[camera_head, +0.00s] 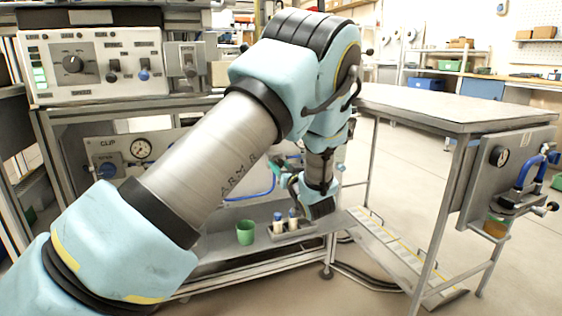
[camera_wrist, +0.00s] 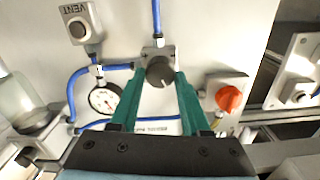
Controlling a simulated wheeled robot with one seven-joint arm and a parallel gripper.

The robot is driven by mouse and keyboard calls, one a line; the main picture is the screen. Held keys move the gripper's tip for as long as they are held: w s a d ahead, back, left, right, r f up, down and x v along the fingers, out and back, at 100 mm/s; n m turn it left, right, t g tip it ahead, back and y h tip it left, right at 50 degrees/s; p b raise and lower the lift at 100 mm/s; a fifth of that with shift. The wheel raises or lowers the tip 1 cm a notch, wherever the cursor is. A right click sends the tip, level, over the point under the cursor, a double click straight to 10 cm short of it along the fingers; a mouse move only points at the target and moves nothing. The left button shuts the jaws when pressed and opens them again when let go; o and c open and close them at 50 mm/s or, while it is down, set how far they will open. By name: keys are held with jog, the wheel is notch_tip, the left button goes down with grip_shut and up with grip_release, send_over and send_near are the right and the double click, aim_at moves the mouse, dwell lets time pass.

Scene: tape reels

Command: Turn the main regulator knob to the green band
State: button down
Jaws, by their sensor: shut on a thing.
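In the wrist view a dark round knob (camera_wrist: 160,72) sits on a grey body on the pale panel, with blue tubing running to it. I take it to be the main regulator knob. The teal fingers of my gripper (camera_wrist: 159,68) reach to both sides of it and are shut on it. A white dial gauge (camera_wrist: 103,100) is on the left; its needle and any green band are too small to read. In the head view my gripper (camera_head: 287,170) is at the panel's right side, largely behind my arm, and the held knob is hidden.
A VENT box (camera_wrist: 80,27) is at the upper left and an orange knob (camera_wrist: 229,98) close on the right. In the head view, a green cup (camera_head: 246,232) and small bottles (camera_head: 285,222) stand on the shelf below. A grey table (camera_head: 450,105) is at right.

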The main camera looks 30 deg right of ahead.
jog(key=m+p, duration=0.2)
jog(key=p, duration=0.1)
jog(key=m+p, duration=0.1)
jog(key=shift+r+m, duration=0.25)
jog(key=shift+m, duration=0.15)
jog(key=m+p, duration=0.3)
jog(key=shift+f+m+p, duration=0.1)
jog(key=shift+m+p, duration=0.2)
jog(key=m+p, duration=0.2)
jog(key=m, duration=0.1)
jog(key=shift+f+m+p, duration=0.2)
jog(key=shift+m+p, duration=0.6)
jog(key=shift+m, duration=0.9)
jog(key=shift+c, duration=1.8)
grip_release()
jog(key=shift+s, duration=0.1)
jog(key=s+a, duration=0.1)
jog(key=s, duration=0.9)
jog(key=shift+s+a, duration=0.15)
jog(key=shift+s, duration=0.15)
